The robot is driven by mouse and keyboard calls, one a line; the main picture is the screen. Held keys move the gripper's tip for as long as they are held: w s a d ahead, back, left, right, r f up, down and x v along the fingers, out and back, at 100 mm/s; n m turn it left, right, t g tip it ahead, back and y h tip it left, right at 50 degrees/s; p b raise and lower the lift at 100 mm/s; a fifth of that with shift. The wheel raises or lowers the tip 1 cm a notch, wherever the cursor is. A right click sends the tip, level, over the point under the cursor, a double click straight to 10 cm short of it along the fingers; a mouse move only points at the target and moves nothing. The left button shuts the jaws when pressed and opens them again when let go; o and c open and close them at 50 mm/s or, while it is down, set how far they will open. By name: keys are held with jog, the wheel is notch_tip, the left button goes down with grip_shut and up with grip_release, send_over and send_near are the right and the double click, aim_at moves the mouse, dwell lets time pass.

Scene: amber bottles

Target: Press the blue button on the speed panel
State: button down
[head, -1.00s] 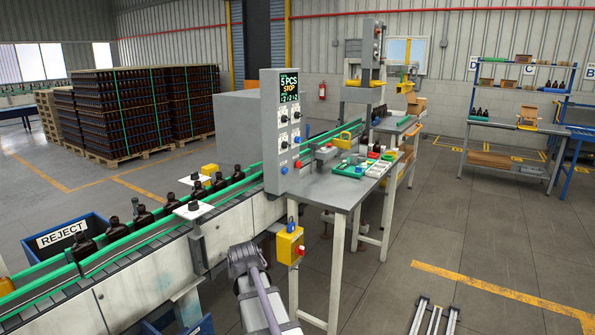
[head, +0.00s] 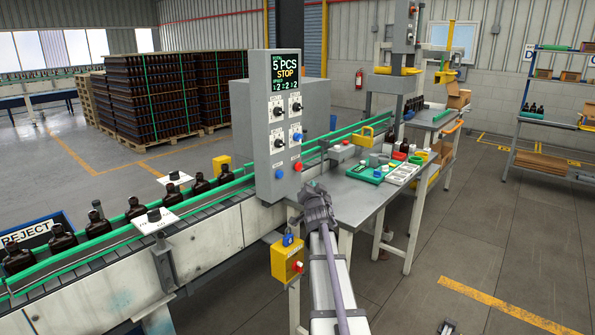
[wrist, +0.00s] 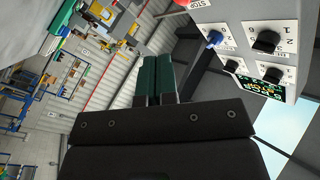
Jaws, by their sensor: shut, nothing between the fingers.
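The grey speed panel (head: 262,150) stands beside the conveyor. Its screen (head: 286,67) reads 5 PCS and STOP. Below are several knobs. The blue button (head: 279,174) sits at the bottom left of the panel face, with a red button (head: 297,166) to its right. My gripper (head: 313,188) is right of and slightly below these buttons, apart from them as far as I can tell. In the wrist view its green-padded fingers (wrist: 157,76) are shut and empty. That view shows the panel's knobs, a blue knob (wrist: 214,39) and part of the red button (wrist: 181,2); the blue button is out of frame.
A yellow box (head: 287,262) with a red button is below my gripper. A grey table (head: 345,205) with a green tray (head: 367,173) stands right of the panel. The conveyor (head: 190,228) carries dark bottles on the left. Open floor lies to the right.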

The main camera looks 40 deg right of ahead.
aim_at(280, 174)
jog(key=w+a+r+t, duration=0.1)
jog(key=w+a, duration=0.2)
jog(key=w, duration=0.5)
jog(key=shift+w+r+m, duration=0.3)
jog(key=shift+r, duration=0.1)
jog(key=shift+w+a, duration=0.1)
jog(key=shift+w, duration=0.05)
dwell(2.0)
jog(key=shift+w, duration=0.25)
jog(key=shift+w+a, duration=0.15)
jog(key=shift+w, duration=0.3)
dwell(0.6)
jog(key=shift+s, duration=0.85)
jog(key=shift+d, duration=0.2)
